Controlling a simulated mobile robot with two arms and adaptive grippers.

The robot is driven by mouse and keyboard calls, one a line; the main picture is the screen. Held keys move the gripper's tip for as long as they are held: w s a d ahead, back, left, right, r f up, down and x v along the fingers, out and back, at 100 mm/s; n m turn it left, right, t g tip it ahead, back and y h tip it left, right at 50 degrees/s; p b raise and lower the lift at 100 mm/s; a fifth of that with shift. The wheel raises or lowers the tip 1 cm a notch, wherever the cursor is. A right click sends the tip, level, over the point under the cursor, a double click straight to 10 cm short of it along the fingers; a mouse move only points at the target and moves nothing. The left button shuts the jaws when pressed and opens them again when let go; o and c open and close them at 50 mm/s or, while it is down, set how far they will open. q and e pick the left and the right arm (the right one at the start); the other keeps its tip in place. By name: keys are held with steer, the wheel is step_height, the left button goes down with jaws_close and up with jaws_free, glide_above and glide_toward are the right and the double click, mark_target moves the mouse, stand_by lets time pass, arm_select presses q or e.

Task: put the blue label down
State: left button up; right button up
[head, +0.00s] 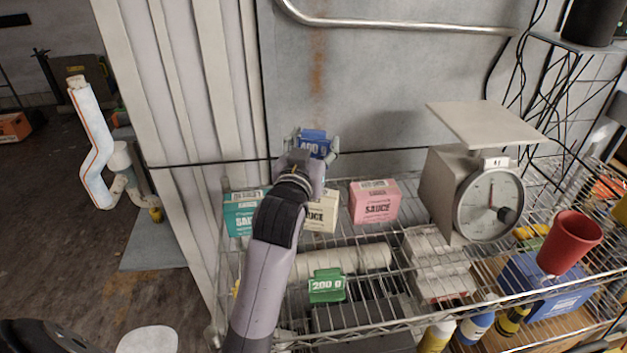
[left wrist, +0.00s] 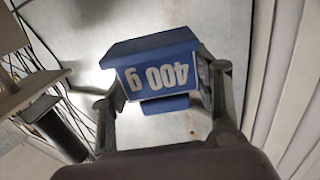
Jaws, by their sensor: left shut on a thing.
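The blue label (head: 313,142), marked 400 g, is held between the fingers of my left gripper (head: 310,148), above the back of the wire shelf. In the left wrist view the blue label (left wrist: 158,68) sits between the two fingers of the left gripper (left wrist: 160,88), its text upside down. The gripper is shut on it. A grey wall panel is behind it. My right gripper is not in view.
The wire shelf (head: 400,322) holds a teal sauce box (head: 240,218), a cream sauce box (head: 322,215), a pink sauce box (head: 375,203) and a dial scale (head: 487,205). A green 200 g label (head: 326,286) is at the lower front. A red cup (head: 570,243) stands right.

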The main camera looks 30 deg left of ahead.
arm_select(q)
step_height(320, 180, down, 4)
steer(key=shift+a+r, duration=0.1)
steer(key=shift+f, duration=0.6)
step_height(320, 180, down, 4)
steer(key=shift+r, duration=0.2)
steer(key=shift+f, duration=0.25)
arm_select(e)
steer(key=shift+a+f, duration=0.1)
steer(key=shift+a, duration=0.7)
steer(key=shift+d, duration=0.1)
arm_select(q)
steer(key=shift+f, duration=0.15)
steer(key=o, duration=1)
